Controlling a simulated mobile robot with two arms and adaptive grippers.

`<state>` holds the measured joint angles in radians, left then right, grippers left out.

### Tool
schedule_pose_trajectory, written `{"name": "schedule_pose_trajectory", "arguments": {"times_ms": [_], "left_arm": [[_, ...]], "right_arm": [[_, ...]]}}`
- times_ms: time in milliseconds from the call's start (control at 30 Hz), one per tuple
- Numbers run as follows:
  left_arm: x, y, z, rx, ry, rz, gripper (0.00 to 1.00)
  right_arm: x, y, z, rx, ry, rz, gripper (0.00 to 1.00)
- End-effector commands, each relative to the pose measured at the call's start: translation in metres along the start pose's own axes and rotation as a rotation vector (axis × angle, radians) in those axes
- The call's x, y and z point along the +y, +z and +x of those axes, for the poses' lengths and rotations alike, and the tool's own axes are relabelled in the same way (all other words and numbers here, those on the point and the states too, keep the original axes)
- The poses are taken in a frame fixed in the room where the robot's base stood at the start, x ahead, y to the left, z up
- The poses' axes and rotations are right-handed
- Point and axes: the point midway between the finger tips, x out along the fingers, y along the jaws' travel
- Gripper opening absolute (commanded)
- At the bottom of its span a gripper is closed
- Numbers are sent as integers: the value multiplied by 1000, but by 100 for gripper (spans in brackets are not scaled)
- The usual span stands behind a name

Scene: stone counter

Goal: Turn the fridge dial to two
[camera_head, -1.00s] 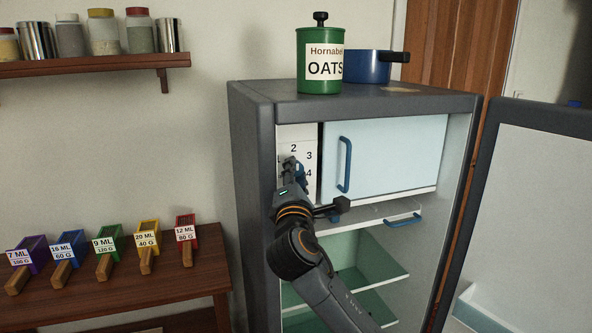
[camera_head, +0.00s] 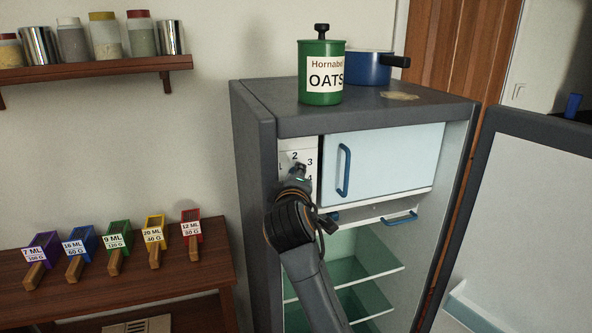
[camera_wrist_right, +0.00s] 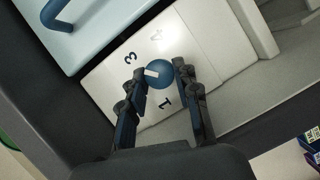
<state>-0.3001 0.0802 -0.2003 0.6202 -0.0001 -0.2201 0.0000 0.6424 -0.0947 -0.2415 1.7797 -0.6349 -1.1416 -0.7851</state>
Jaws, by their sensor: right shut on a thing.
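The fridge (camera_head: 255,160) stands open. Its white dial panel (camera_head: 312,150) is left of the inner pale-blue door, with 2 and 3 readable and the other numbers partly covered. My right gripper (camera_head: 298,170) is at this panel and hides the dial in the head view. In the right wrist view, the round blue dial (camera_wrist_right: 161,75) sits between the two fingertips of my right gripper (camera_wrist_right: 162,76), which is shut on it. The dial's white mark points left, towards one finger. The 3 and 1 show beside it; the 2 is hidden there. My left gripper is out of view.
The inner door (camera_head: 385,163) has a blue handle (camera_head: 344,170). The outer fridge door (camera_head: 535,210) is swung open at right. A green oats canister (camera_head: 318,90) and a blue pot (camera_head: 368,68) stand on top. Several coloured scoops lie on the wooden table (camera_head: 180,275) at left.

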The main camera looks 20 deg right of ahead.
Motion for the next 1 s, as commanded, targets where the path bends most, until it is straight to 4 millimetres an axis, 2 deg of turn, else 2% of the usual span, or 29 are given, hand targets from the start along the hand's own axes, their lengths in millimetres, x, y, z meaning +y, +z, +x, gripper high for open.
{"name": "schedule_pose_trajectory", "arguments": {"times_ms": [33,300,900,933,1000], "left_arm": [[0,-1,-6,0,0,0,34],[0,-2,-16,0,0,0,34],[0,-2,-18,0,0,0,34],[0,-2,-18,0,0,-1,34],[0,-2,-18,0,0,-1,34]], "right_arm": [[2,0,0,-2,-14,28,0],[1,0,0,-2,-57,132,0],[0,1,0,-1,-72,166,0],[-1,1,0,-1,-72,166,35],[0,1,0,-1,-72,165,49]]}}
